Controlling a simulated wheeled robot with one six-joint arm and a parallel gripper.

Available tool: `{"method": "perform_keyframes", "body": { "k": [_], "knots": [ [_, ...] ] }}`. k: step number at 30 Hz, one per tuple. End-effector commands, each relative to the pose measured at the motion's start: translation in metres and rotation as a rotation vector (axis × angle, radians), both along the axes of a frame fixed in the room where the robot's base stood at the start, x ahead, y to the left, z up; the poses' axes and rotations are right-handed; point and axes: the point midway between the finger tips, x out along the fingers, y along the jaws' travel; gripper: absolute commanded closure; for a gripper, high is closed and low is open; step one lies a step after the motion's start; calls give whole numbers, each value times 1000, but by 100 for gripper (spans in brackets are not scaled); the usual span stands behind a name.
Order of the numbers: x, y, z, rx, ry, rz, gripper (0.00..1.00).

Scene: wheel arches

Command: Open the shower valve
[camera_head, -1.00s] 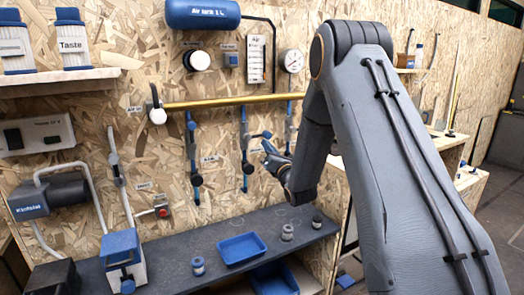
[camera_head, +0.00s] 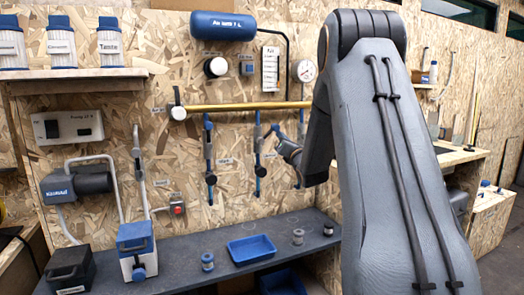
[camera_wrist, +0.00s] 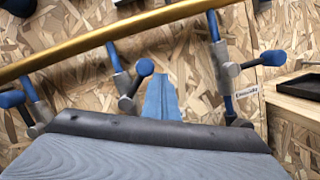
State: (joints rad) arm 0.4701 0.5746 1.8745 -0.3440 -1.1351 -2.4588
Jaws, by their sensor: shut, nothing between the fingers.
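Several valves with blue-tipped levers hang below a brass pipe (camera_head: 250,106) on the chipboard wall. I cannot read which is labelled shower. In the head view, one valve (camera_head: 209,160) hangs left of my gripper and another (camera_head: 257,165) is close beside its tip. The wrist view shows a left valve (camera_wrist: 30,98), a middle valve (camera_wrist: 125,85) and a right valve (camera_wrist: 225,80), each with its lever sticking out. My gripper (camera_wrist: 161,98) is shut and empty, its blue fingers between the middle and right valves. It also shows in the head view (camera_head: 277,133). Contact is not visible.
A dark bench (camera_head: 190,255) below the pipe holds a blue tray (camera_head: 251,250) and small jars (camera_head: 207,262). A gauge (camera_head: 305,70), a blue air tank (camera_head: 223,25) and a red button (camera_head: 178,208) are on the wall. My arm hides the wall at right.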

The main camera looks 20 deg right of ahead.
Motion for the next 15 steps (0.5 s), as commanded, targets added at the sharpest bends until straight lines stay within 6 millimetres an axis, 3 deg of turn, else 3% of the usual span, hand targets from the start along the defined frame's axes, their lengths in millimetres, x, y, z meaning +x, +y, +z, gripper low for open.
{"method": "perform_keyframes", "body": {
  "k": [5,15],
  "knots": [
    [-3,-6,9,-1,-3,-13,100],
    [-2,7,24,-52,1,-11,100]
  ]
}}
